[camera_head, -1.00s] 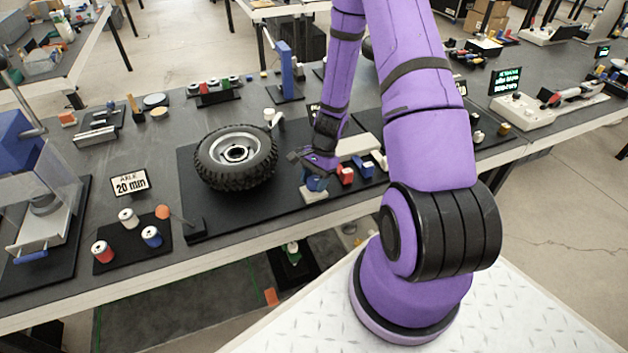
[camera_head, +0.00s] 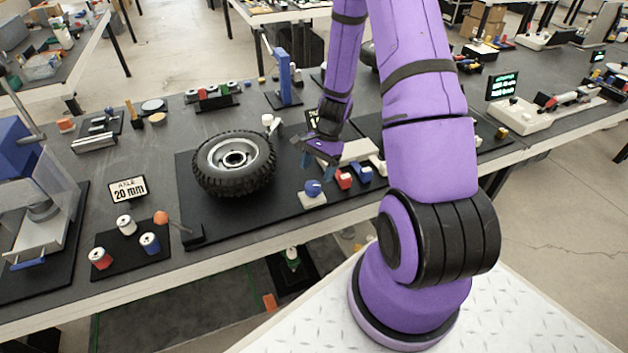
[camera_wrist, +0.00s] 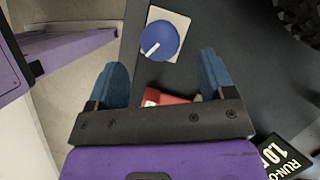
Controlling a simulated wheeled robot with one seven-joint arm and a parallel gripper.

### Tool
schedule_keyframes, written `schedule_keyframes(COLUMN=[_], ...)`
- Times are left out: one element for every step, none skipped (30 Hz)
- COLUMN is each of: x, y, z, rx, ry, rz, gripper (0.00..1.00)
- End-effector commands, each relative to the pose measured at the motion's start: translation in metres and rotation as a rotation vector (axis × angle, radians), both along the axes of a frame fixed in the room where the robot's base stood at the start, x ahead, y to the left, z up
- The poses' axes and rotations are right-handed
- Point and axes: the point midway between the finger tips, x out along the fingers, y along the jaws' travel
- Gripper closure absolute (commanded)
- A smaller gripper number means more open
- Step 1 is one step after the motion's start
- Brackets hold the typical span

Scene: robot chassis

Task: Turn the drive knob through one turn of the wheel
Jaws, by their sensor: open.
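The blue drive knob (camera_head: 313,187) sits on a small pale base plate (camera_head: 311,200) at the front of the dark mat. In the wrist view the knob (camera_wrist: 160,40) shows whole, with a white pointer line slanting to the lower left. My gripper (camera_head: 318,162) is above the knob and clear of it. In the wrist view my gripper's blue fingers (camera_wrist: 161,72) are wide apart with nothing held, and the knob lies beyond their tips. The black tyre wheel (camera_head: 234,163) with a pale hub lies flat on the mat, left of the knob.
A red block (camera_head: 344,178) and a blue block (camera_head: 362,173) stand close to the right of the knob. A blue upright post (camera_head: 284,77) rises behind the wheel.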

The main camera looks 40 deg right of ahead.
Motion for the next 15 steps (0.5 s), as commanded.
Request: schedule_keyframes(x=[0.002,0.002,0.002,0.002,0.003,0.003,0.003,0.003,0.003,0.003,0.003,0.003,0.003,0.003,0.003], y=[-0.004,-0.006,-0.008,-0.009,-0.011,-0.013,-0.014,-0.015,-0.016,-0.017,-0.018,-0.018,-0.018,-0.019,-0.019], z=[0.009,0.013,0.019,0.023,0.027,0.031,0.034,0.037,0.039,0.041,0.042,0.043,0.044,0.045,0.045], rx=[-0.004,-0.002,-0.003,-0.003,-0.003,-0.003,-0.002,-0.002,-0.002,-0.002,-0.001,-0.001,-0.001,-0.001,-0.001], ry=[-0.004,-0.003,-0.004,-0.003,-0.003,-0.003,-0.003,-0.003,-0.002,-0.001,-0.001,-0.001,-0.001,0.0,0.0], rz=[0.001,0.001,0.0,0.0,0.0,0.0,0.0,0.0,-0.001,0.0,0.0,0.0,0.0,0.0,-0.001], gripper=[0.24,0.24,0.24,0.24,0.24,0.24,0.24,0.24,0.24,0.24,0.24,0.24,0.24,0.24,0.24])
